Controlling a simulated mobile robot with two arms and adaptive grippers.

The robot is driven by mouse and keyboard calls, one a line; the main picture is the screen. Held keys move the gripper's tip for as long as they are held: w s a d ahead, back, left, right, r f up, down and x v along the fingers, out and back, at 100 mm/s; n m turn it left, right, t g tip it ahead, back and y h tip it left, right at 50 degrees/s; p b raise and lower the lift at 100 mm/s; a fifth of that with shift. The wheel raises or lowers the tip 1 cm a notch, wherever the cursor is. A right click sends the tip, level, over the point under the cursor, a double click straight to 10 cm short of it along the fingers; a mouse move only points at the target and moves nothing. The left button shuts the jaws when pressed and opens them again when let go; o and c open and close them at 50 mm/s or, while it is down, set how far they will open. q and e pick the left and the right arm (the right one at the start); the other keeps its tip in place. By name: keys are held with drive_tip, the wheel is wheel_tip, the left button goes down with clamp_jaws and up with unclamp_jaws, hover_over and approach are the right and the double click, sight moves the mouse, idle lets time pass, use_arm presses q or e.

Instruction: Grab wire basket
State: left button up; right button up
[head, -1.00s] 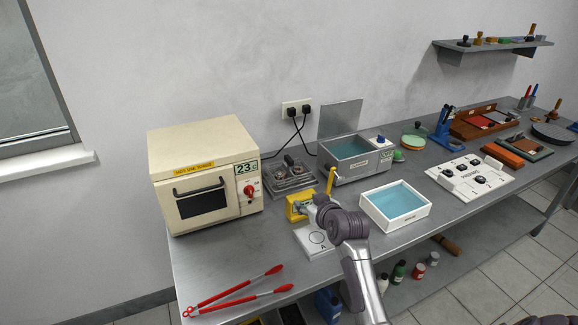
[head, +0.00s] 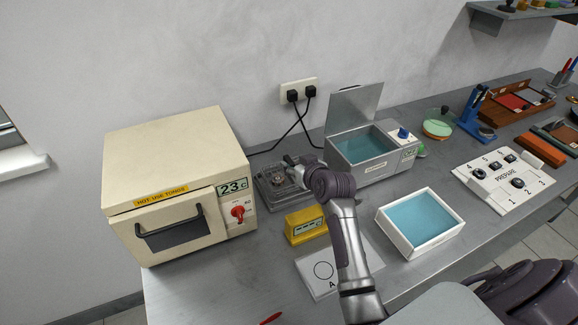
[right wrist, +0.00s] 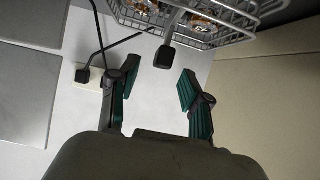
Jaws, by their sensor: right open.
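The wire basket (head: 270,190) stands on the bench between the cream oven and the grey water bath. Its far part is partly hidden by my right gripper (head: 292,163), which is over it. In the right wrist view the basket (right wrist: 205,22) is at the top edge, with brownish round items inside. A rod with a dark grip (right wrist: 168,55) juts from the basket towards the space between my fingertips. My right gripper (right wrist: 157,82) is open and empty, its two green-padded fingers apart on either side of that grip. My left gripper is not in view.
The oven (head: 165,160) stands close on the left, the water bath (head: 365,170) on the right. A yellow display box (head: 306,225) and a white card marked A (head: 318,286) lie in front. A white tray (head: 395,238) holds blue liquid. Cables hang from the wall socket (head: 299,90) behind.

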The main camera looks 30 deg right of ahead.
sight(286, 158)
drive_tip(key=shift+w+f, duration=0.2)
drive_tip(key=shift+w, duration=0.4)
drive_tip(key=x, duration=0.5)
drive_tip(key=shift+w+f+p, duration=0.2)
drive_tip(key=shift+w+p, duration=0.05)
drive_tip(key=shift+p, duration=0.15)
drive_tip(key=shift+r, duration=0.1)
clamp_jaws()
